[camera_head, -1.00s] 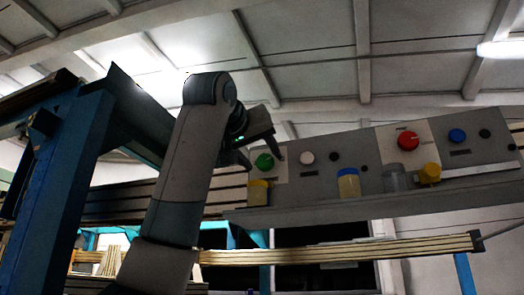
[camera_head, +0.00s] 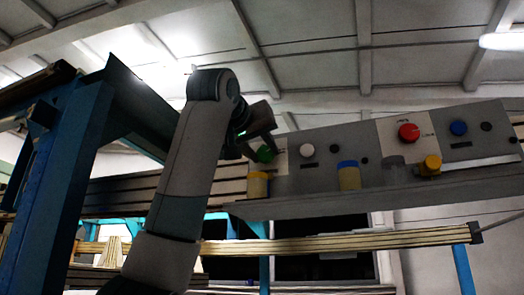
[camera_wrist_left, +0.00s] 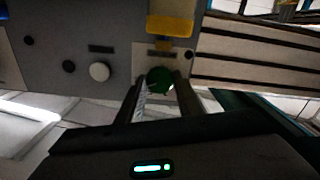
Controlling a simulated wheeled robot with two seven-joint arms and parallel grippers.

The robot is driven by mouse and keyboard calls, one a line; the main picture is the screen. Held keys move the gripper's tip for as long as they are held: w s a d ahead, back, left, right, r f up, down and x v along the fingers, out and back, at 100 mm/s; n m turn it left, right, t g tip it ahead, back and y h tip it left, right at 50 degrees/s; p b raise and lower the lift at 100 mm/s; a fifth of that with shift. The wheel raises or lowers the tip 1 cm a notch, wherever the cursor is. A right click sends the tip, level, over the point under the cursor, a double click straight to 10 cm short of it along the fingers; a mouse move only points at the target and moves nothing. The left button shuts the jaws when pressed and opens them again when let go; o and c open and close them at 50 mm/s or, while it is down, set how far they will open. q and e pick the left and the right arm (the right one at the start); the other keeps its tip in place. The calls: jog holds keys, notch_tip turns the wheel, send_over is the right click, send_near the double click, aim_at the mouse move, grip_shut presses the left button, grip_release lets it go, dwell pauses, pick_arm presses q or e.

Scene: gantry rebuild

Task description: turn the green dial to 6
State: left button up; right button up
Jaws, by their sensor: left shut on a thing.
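The green dial (camera_head: 264,154) sits at the left end of the grey panel, partly hidden by my left gripper (camera_head: 262,150). In the left wrist view the green dial (camera_wrist_left: 159,79) shows between the two fingers of my left gripper (camera_wrist_left: 160,88). The fingers are closed on the dial from both sides. A small pale mark shows near the dial's edge, but I cannot read a number or its setting. My right gripper is in neither view.
The panel (camera_head: 320,178) also carries a white knob (camera_head: 307,150), a red knob (camera_head: 409,132) and a blue knob (camera_head: 458,128). On the ledge below stand a yellow-lidded jar (camera_head: 257,187), a blue-lidded jar (camera_head: 349,177) and a yellow item (camera_head: 431,164). A blue post (camera_head: 55,190) stands left.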

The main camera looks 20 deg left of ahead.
pick_arm(q)
jog(key=shift+f, duration=0.1)
jog(key=shift+n+b, duration=0.3)
jog(key=shift+n, duration=0.2)
jog(key=n+b, duration=0.1)
jog(key=n, duration=0.1)
jog(key=shift+n, duration=0.4)
jog(key=n+b, duration=0.1)
jog(key=n, duration=0.3)
jog(key=shift+n, duration=0.4)
jog(key=o, duration=1)
jog(key=shift+o, duration=0.2)
jog(key=shift+a, duration=0.1)
jog(key=shift+s, duration=0.1)
